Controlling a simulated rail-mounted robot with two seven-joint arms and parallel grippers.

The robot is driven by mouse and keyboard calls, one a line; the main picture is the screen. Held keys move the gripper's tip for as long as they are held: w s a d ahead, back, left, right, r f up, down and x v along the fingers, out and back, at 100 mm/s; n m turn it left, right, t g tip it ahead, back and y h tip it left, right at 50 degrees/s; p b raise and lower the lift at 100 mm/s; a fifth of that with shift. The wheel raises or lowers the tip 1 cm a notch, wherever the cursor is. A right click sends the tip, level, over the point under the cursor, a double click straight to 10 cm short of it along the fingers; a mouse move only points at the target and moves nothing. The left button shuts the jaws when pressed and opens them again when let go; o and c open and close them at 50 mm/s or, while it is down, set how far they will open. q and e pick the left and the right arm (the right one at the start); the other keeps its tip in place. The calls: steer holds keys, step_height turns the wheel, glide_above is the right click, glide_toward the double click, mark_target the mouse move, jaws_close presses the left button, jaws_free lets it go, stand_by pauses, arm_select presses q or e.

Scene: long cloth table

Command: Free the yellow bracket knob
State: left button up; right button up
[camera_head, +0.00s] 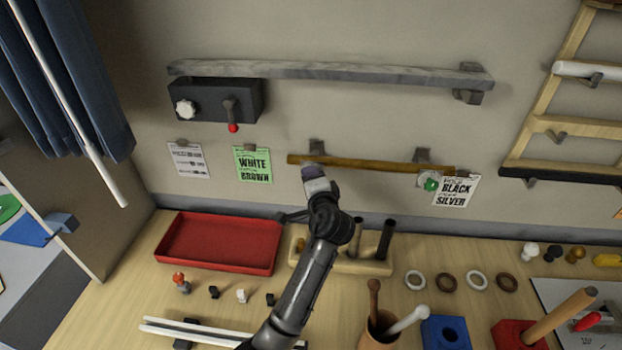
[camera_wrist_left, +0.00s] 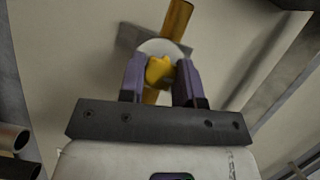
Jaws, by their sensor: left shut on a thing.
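The yellow bracket knob (camera_wrist_left: 160,72) sits in front of a white disc (camera_wrist_left: 166,47) on a grey bracket, in the left wrist view. My left gripper (camera_wrist_left: 160,82) has its two purple fingers shut on the knob, one on each side. In the head view my left gripper (camera_head: 314,176) reaches up to the left bracket (camera_head: 317,147) of the brown rod (camera_head: 370,164) and hides the knob. The rod also shows behind the knob in the wrist view (camera_wrist_left: 178,20). A green knob (camera_head: 431,184) is at the rod's right bracket. My right gripper is not in view.
A grey rail (camera_head: 330,71) and a dark box (camera_head: 213,101) are on the wall above. A red tray (camera_head: 220,243) and a wooden block with dark tubes (camera_head: 368,268) stand below. Paper signs (camera_head: 252,164) hang beside the rod. A wooden rack (camera_head: 560,123) is at the right.

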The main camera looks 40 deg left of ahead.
arm_select(q)
steer(key=o, duration=0.9)
steer(key=b+v, duration=0.1)
steer(key=v, duration=1.1)
steer(key=shift+f+b, duration=0.1)
steer(key=shift+b, duration=0.2)
